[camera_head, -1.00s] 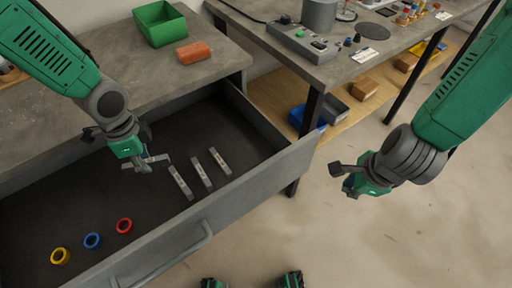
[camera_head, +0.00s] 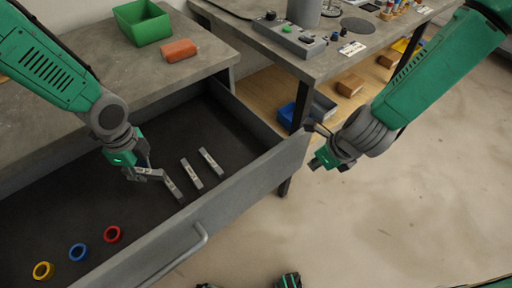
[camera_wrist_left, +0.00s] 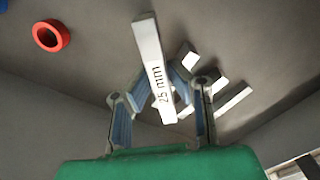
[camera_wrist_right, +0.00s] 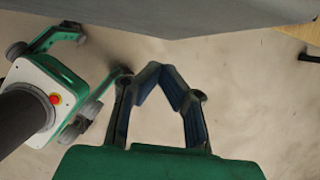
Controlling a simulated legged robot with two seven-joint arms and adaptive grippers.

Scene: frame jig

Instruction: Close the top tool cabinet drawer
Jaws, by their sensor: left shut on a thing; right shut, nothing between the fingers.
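The top drawer (camera_head: 250,186) stands open, its grey front panel with a bar handle (camera_head: 180,258) reaching diagonally across the head view. My left gripper (camera_head: 143,172) is over the drawer's inside and shut on a pale metal block, which reads "25 mm" in the left wrist view (camera_wrist_left: 152,62). My right gripper (camera_head: 315,160) is shut and empty, outside the drawer, close to the right end of its front panel. In the right wrist view its fingertips (camera_wrist_right: 167,72) meet below the grey drawer panel (camera_wrist_right: 170,14); I cannot tell whether they touch it.
Three metal blocks (camera_head: 192,173) and yellow, blue and red rings (camera_head: 113,234) lie in the drawer. A green bin (camera_head: 143,22) and an orange block (camera_head: 179,50) sit on the worktop. A second bench (camera_head: 330,55) stands behind. The floor at right is open.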

